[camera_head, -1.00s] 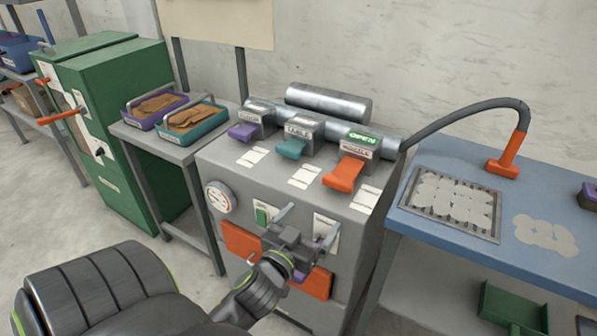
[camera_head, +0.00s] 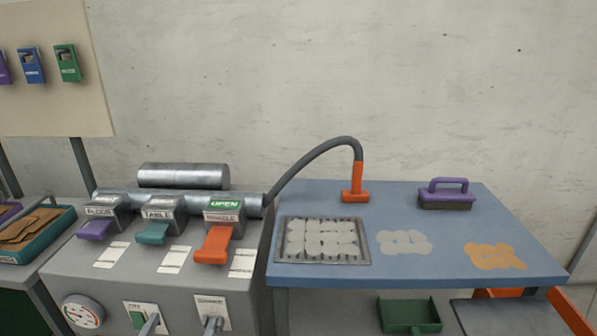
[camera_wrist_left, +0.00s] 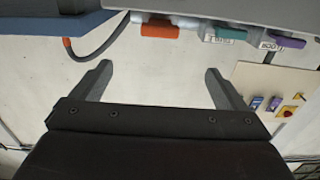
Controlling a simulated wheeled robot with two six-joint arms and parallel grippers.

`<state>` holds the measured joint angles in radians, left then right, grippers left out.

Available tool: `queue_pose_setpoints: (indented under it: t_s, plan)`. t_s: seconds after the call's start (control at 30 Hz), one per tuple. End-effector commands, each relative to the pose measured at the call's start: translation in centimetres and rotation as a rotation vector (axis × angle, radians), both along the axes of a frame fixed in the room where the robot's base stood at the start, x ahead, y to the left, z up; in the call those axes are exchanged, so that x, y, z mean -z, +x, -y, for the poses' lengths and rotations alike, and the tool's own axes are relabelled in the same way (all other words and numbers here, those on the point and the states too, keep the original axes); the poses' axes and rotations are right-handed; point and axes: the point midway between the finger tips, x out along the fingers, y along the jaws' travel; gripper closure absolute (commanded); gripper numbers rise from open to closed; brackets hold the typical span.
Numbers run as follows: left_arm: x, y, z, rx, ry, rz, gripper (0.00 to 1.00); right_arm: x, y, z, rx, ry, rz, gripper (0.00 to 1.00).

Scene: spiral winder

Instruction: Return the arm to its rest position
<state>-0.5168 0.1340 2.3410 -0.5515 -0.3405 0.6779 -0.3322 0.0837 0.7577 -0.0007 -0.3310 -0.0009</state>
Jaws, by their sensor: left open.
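My left gripper (camera_wrist_left: 158,72) shows in the left wrist view with its two dark fingers spread wide. Nothing is between them, only pale wall behind. In that view the scene appears upside down, with the orange, teal and purple levers along the top edge. My left arm is not visible in the head view now. The grey machine (camera_head: 165,275) stands at the lower left there, with a purple lever (camera_head: 95,229), a teal lever (camera_head: 153,233) and an orange lever (camera_head: 214,245) on top. My right gripper is in neither view.
A blue table (camera_head: 420,262) right of the machine holds a grate (camera_head: 280,240), a purple-handled brush (camera_head: 447,194) and grey and orange patches. An orange nozzle (camera_head: 352,190) on a hose stands at its back. A board (camera_head: 50,110) with small boxes hangs at left.

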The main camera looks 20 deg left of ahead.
Motion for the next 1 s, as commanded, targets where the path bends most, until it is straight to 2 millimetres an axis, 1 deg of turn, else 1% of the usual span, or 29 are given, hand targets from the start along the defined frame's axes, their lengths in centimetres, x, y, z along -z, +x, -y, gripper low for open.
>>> queue_pose_setpoints:
  t_s: [0.07,0.17,0.27,0.3,0.37,0.4,0.47,0.5,0.57,0.6,0.67,0.7,0.77,0.8,0.87,0.9,0.97,1.0]
  plan:
    - [0.4,0.1,0.0,0.0,0.0,-0.009,0.05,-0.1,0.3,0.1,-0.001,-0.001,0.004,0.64]
    - [2.2,0.5,-0.2,-0.001,-0.001,-0.055,0.05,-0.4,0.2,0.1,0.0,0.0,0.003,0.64]
    - [6.2,1.0,-0.6,0.0,-0.002,-0.149,0.05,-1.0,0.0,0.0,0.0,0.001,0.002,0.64]
    - [8.3,1.1,-0.7,0.0,-0.004,-0.197,0.05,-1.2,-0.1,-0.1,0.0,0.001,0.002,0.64]
    - [11.6,1.0,-0.9,0.001,-0.006,-0.275,0.05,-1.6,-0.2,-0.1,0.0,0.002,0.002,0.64]
    - [13.8,0.9,-1.1,0.002,-0.009,-0.325,0.05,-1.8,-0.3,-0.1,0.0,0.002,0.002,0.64]
    - [16.8,0.4,-1.2,0.006,-0.013,-0.395,0.05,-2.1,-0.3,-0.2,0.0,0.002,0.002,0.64]
    - [18.7,0.0,-1.2,0.008,-0.014,-0.439,0.05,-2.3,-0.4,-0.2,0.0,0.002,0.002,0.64]
    - [21.5,-0.8,-1.3,0.012,-0.018,-0.508,0.05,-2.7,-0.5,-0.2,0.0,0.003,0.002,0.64]
    - [23.4,-1.4,-1.3,0.014,-0.023,-0.553,0.05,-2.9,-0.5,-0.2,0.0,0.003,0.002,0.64]
    - [26.1,-2.6,-1.3,0.018,-0.028,-0.625,0.05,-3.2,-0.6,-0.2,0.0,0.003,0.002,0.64]
    - [28.1,-3.6,-1.2,0.021,-0.033,-0.675,0.05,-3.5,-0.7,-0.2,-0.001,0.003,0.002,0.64]
    - [30.8,-5.2,-1.1,0.025,-0.04,-0.751,0.05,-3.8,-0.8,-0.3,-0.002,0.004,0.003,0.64]
    - [32.5,-6.4,-1.1,0.029,-0.045,-0.799,0.05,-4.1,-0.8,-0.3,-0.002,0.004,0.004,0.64]
    - [34.9,-8.4,-0.9,0.035,-0.052,-0.872,0.05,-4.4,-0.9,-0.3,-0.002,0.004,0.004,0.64]
    - [36.5,-9.8,-0.8,0.039,-0.057,-0.921,0.05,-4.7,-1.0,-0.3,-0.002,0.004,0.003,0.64]
    - [38.6,-12.1,-0.5,0.045,-0.067,-0.994,0.05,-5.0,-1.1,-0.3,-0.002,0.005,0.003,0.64]
    - [39.9,-13.7,-0.3,0.049,-0.073,-1.043,0.05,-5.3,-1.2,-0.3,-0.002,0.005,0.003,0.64]
